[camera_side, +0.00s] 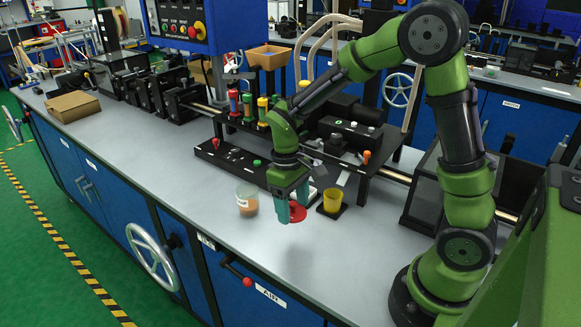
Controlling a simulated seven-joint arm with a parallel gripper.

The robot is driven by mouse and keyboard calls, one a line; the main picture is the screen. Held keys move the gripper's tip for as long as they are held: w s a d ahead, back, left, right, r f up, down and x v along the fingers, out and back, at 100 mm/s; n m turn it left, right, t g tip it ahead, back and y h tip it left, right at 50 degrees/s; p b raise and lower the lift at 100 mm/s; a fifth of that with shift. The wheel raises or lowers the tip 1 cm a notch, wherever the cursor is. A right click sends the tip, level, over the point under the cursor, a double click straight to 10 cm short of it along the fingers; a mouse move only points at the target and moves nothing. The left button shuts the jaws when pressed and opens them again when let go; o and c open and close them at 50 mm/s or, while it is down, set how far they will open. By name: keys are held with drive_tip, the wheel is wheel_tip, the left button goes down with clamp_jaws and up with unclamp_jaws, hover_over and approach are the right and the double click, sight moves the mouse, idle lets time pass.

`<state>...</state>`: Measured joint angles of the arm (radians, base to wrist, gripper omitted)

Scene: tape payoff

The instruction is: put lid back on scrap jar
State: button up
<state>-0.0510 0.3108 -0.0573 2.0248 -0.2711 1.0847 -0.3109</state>
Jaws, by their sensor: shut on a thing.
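The scrap jar (247,199) is a clear jar with a pale label and orange-brown contents. It stands upright on the grey bench near its front edge, with no lid on it. My gripper (292,206) is to the right of the jar, pointing down, with teal fingers. It is shut on a red round lid (298,213), which is partly hidden by the fingers. I cannot tell how high the lid is above the bench.
A yellow cup (332,201) on a dark base stands just right of my gripper. Behind are a black plate with knobs (231,160) and a rack of coloured bottles (247,108). The bench left of the jar is clear.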

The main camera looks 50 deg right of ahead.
drive_tip(key=shift+w+r, duration=0.1)
drive_tip(key=shift+r, duration=0.65)
drive_tip(key=w+r, duration=0.2)
drive_tip(key=w, duration=0.5)
drive_tip(key=w+r, duration=0.3)
drive_tip(key=w, duration=0.5)
drive_tip(key=shift+m, duration=0.3)
drive_tip(key=shift+s+d+f, duration=0.1)
drive_tip(key=shift+d+f, duration=0.05)
drive_tip(key=shift+f, duration=1.35)
drive_tip(key=shift+d+f, duration=0.15)
drive_tip(key=shift+f, duration=1.3)
drive_tip(key=shift+f, duration=0.15)
drive_tip(key=o, duration=1.1)
drive_tip(key=shift+o, duration=0.3)
